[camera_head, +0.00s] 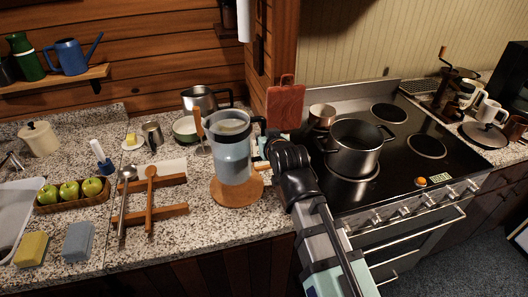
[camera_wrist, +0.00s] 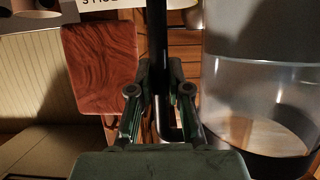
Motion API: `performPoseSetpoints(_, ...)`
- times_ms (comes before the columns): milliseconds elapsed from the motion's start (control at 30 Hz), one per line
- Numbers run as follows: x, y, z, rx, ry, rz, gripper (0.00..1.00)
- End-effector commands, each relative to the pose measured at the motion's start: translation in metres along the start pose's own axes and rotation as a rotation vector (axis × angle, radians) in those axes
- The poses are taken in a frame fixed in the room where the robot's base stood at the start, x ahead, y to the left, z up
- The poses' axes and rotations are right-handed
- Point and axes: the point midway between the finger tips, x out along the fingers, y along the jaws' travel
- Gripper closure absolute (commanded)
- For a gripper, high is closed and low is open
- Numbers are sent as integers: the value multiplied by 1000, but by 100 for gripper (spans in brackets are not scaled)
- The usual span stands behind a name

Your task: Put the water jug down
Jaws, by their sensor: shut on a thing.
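The water jug (camera_head: 231,150) is a clear, upright pitcher with a dark handle on its right side. In the head view its base overlaps a round wooden board (camera_head: 236,192) on the granite counter; I cannot tell whether it touches the board or hangs just above. My gripper (camera_head: 266,150) is at the jug's right side, shut on its handle. In the wrist view the jug (camera_wrist: 258,95) fills the right side, and the dark handle (camera_wrist: 156,50) runs down between the fingers of my gripper (camera_wrist: 158,110).
A dark pot (camera_head: 355,150) stands on the stove right of my arm. A red cutting board (camera_head: 285,105) leans behind the jug. A wooden-handled utensil (camera_head: 199,125) and a bowl (camera_head: 186,129) are close on the left. Spoons (camera_head: 150,195) lie on wooden rests further left.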

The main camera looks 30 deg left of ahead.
Motion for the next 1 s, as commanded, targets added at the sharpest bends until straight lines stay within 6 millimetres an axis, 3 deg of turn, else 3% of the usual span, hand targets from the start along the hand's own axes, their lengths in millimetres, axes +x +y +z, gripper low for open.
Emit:
performPoseSetpoints(800,22,0,55,3,3,-1,100)
performPoseSetpoints(1000,23,0,56,3,5,-1,100)
